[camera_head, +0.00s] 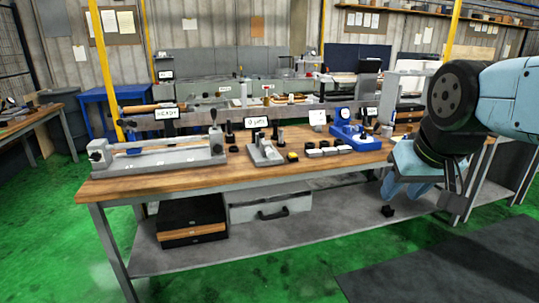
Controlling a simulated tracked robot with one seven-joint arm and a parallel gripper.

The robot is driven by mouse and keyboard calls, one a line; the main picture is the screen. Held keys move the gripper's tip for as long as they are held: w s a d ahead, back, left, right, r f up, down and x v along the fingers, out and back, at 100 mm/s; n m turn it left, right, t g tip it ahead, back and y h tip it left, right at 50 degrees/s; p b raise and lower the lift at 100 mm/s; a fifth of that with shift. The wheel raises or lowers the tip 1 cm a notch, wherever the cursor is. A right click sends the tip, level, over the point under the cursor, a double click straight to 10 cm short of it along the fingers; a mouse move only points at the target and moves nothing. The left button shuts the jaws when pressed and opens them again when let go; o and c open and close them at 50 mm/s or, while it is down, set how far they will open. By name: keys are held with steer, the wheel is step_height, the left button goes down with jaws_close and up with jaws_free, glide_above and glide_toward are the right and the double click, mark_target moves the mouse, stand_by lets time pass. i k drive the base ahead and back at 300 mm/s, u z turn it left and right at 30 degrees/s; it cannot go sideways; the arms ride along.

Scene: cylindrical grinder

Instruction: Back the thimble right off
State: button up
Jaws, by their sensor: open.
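My gripper (422,207) hangs at the right, in front of the bench's front edge, with its two fingers apart and nothing between them. A blue instrument (355,135) with a round dial stands on the bench top, left of my gripper and farther back. A small grey stand (264,152) sits near the middle of the bench. I cannot make out a thimble on either one at this size. My arm and gripper hide the right end of the bench.
The wooden bench (150,187) carries a long grey centre fixture (160,158) at its left and several small dark pieces (322,150) near the middle. A drawer box (270,206) and a dark case (192,222) sit below.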

mark_target(271, 154)
steer(key=z, duration=0.1)
steer(key=i, duration=1)
steer(key=u, duration=0.1)
